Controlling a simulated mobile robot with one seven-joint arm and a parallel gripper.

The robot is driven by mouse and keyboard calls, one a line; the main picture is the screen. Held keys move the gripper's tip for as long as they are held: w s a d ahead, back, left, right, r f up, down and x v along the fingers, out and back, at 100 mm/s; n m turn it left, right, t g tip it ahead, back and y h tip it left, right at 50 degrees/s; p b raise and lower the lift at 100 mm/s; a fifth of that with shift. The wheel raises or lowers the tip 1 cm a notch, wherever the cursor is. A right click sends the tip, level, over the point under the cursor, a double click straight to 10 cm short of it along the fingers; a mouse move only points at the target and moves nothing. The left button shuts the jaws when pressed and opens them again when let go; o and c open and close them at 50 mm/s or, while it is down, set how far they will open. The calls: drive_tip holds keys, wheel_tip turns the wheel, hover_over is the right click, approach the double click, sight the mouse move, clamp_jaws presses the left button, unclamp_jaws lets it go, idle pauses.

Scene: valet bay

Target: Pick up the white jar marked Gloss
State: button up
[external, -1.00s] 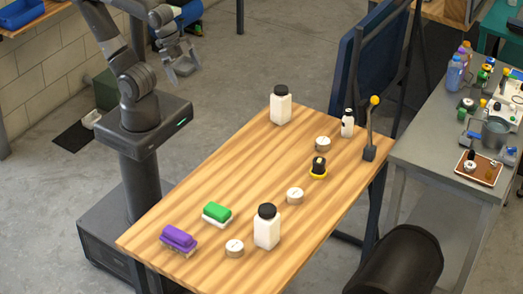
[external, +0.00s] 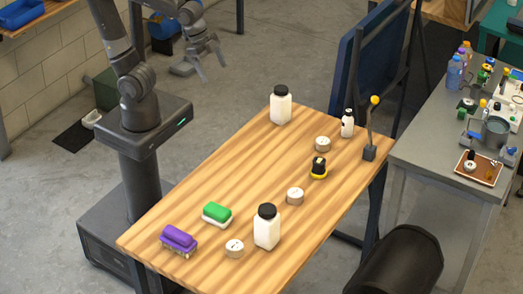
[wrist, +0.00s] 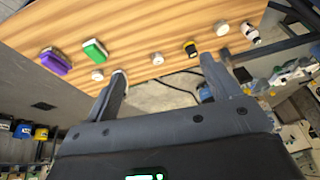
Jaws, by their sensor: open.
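White containers stand on the wooden table (external: 160,215); the lettering on them is too small to read, so I cannot tell which is marked Gloss. One large black-capped white jar (external: 267,232) stands at the near side and another (external: 281,107) at the far left corner. Low round white tins stand at the near side (external: 234,248), the middle (external: 295,196) and the far side (external: 322,144). My gripper (external: 204,72) is open and empty, in the air beyond the table's far left edge. In the wrist view its fingers (wrist: 163,68) are spread apart, with a tin (wrist: 158,58) showing between them.
A purple brush (external: 179,239) and a green brush (external: 216,213) lie at the near left. A black and yellow item (external: 318,168), a small white bottle (external: 347,123) and a yellow-knobbed lever (external: 370,140) stand on the right. The left-middle tabletop is clear.

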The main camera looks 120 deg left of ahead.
drive_tip(key=w+a+f+g, duration=0.25)
drive_tip(key=w+a, duration=0.35)
drive_tip(key=a, duration=0.5)
drive_tip(key=m+g, duration=0.1)
drive_tip(key=g, duration=0.1)
approach(281, 97)
drive_tip(key=a, duration=0.1)
drive_tip(key=s+a, duration=0.1)
drive_tip(key=a, duration=0.1)
drive_tip(key=shift+s+f+h, duration=0.3)
drive_tip(key=shift+h, duration=0.1)
wheel_tip(281, 97, down, 5)
drive_tip(key=shift+a+r, duration=0.1)
drive_tip(key=shift+r, duration=0.05)
drive_tip(key=shift+d+f, duration=0.15)
drive_tip(key=shift+f, duration=1.35)
drive_tip(key=shift+d+f, duration=0.1)
drive_tip(key=shift+f, duration=1.45)
drive_tip(key=shift+c, duration=0.3)
drive_tip(key=c, duration=1.4)
